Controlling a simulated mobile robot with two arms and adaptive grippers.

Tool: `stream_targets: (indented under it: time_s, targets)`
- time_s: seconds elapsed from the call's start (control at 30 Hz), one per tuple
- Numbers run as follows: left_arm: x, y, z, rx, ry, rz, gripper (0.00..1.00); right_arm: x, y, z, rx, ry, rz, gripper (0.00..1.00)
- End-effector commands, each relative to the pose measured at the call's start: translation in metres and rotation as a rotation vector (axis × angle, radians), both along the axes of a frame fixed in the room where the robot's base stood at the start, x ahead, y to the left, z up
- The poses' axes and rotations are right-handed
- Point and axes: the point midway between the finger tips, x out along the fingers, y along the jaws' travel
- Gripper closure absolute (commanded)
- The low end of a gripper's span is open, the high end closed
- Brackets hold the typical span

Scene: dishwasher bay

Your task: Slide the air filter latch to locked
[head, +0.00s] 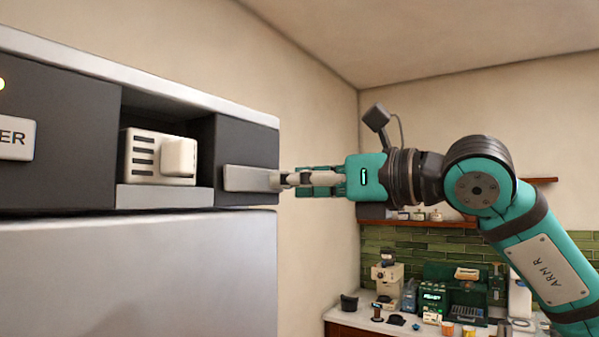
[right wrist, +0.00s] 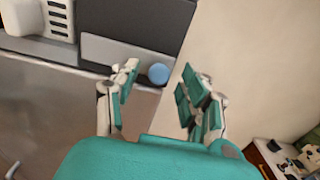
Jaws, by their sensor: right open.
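The air filter (head: 160,157) is a white slotted block with a raised grip, sitting in a dark recess. Right of the recess is a flat grey plate (head: 245,179), which looks like the latch; the right wrist view also shows this plate (right wrist: 108,50). A blue round knob (right wrist: 158,73) shows at the plate's right end; in the head view it is hidden behind my fingers. My right gripper (head: 283,180) is at that end, its fingers open on either side of the knob (right wrist: 157,80). I cannot tell whether they touch it. My left gripper is out of view.
The machine's pale lower front (head: 140,270) lies below the dark panel. A partly seen label plate (head: 14,138) reading "ER" is at the left. A counter with a coffee maker (head: 387,275) and several small items stands farther back at the lower right.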

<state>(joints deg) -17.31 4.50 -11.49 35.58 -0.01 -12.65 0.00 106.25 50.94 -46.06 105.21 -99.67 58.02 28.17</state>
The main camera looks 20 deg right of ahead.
Motion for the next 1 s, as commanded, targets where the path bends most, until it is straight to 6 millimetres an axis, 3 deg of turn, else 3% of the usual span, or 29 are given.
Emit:
stream_targets:
  time_s: [0.23, 0.57, 0.87, 1.0]
  targets:
    - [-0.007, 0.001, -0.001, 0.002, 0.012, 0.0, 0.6, 0.0, 0.0, 0.0, 0.001, -0.001, 0.0, 0.56]
    - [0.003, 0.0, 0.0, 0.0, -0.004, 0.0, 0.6, 0.0, 0.0, 0.0, 0.001, -0.001, -0.001, 0.99]
    - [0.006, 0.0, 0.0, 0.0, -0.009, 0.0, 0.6, 0.0, 0.0, 0.0, 0.001, -0.001, -0.001, 1.0]
    - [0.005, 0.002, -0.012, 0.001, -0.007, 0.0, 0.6, -0.007, 0.01, -0.003, 0.0, -0.005, 0.004, 1.0]
